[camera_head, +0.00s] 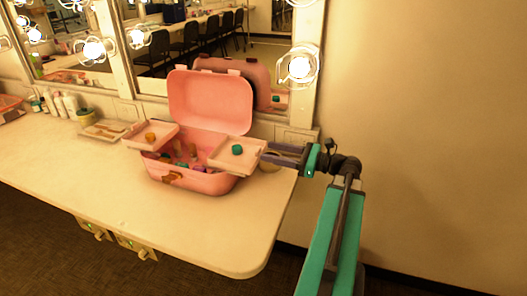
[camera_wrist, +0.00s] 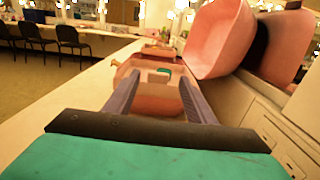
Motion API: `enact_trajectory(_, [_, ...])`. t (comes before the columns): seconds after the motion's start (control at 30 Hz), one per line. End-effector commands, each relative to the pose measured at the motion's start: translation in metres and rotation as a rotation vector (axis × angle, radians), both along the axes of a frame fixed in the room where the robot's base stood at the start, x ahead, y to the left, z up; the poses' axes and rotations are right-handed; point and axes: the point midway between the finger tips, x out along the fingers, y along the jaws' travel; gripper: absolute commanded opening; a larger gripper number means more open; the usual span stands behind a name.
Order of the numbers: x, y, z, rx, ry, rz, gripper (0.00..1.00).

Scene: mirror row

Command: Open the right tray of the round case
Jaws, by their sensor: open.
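The round case (camera_head: 212,186) is pink and stands on the counter with its lid (camera_head: 210,100) raised. Its right tray (camera_head: 226,161) is out over the case's right side and holds a teal piece (camera_head: 237,149). The left tray (camera_head: 135,142) is out to the left with an orange piece (camera_head: 150,136) in it. Small coloured items lie in the case between the trays. My gripper (camera_head: 268,153) is open at the right tray's right edge. In the wrist view my gripper's fingers (camera_wrist: 160,84) are spread on either side of the tray; I cannot tell whether they touch it.
A mirror (camera_head: 160,50) with lit bulbs stands behind the counter (camera_head: 95,165) and reflects the case. A flat palette (camera_head: 108,130) and several bottles (camera_head: 60,104) are at the left. The counter's front is clear; its right edge is close to my arm.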

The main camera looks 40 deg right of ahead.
Motion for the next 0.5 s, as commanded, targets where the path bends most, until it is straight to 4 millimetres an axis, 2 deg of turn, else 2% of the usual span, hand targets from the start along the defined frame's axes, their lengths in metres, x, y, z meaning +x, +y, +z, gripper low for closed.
enact_trajectory(0.3, [-0.032,-0.018,0.000,0.000,0.000,-0.003,0.50])
enact_trajectory(0.5, [-0.038,-0.021,0.000,0.000,-0.001,-0.002,0.50])
